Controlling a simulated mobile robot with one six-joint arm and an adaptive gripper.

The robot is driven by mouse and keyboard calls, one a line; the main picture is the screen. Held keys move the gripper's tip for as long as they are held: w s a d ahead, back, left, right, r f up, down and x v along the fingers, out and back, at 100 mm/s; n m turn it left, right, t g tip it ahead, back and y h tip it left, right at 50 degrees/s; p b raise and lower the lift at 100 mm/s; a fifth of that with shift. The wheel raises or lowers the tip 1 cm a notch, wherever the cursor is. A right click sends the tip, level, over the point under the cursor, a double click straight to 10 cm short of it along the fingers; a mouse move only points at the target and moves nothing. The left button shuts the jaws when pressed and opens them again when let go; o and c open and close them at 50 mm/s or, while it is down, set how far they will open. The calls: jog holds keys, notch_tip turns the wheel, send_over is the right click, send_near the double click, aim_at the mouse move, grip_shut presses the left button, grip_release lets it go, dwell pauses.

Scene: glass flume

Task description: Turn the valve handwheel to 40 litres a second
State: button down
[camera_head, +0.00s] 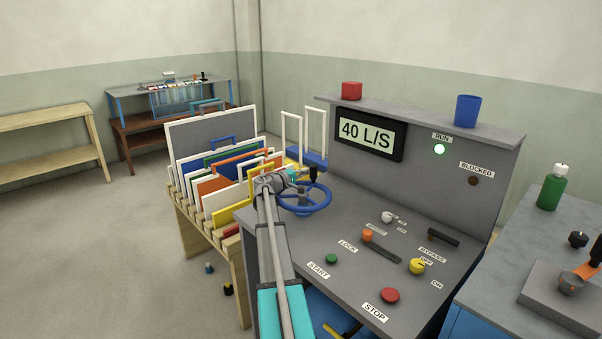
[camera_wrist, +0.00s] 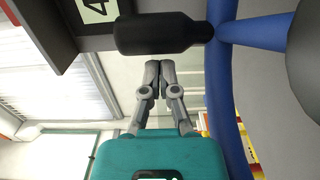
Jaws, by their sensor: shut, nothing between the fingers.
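The blue valve handwheel (camera_head: 322,209) stands on the left of the grey console, with a dark knob (camera_head: 313,174) standing up from its rim. In the wrist view the handwheel's blue rim (camera_wrist: 225,100) and the black knob (camera_wrist: 155,35) lie close in front of my gripper (camera_wrist: 160,66). My gripper's fingers are together with nothing between them, just short of the knob. Whether they touch it I cannot tell. In the head view my arm covers part of the wheel's left side. The display (camera_head: 368,138) reads 40 L/S.
The RUN lamp (camera_head: 439,149) glows green; the BLOCKED lamp (camera_head: 473,181) is dark. The console top holds a green button (camera_head: 331,259), a red button (camera_head: 390,295), a yellow knob (camera_head: 417,266) and an orange-ended lever (camera_head: 367,235). A rack of panels (camera_head: 213,137) stands close left of the wheel.

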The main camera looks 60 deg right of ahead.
jog(key=shift+s+d, duration=0.1)
jog(key=shift+s, duration=0.55)
jog(key=shift+w, duration=0.1)
jog(key=shift+w, duration=0.85)
jog(key=w+a, duration=0.5)
jog(key=a, duration=0.4)
jog(key=shift+w, duration=0.3)
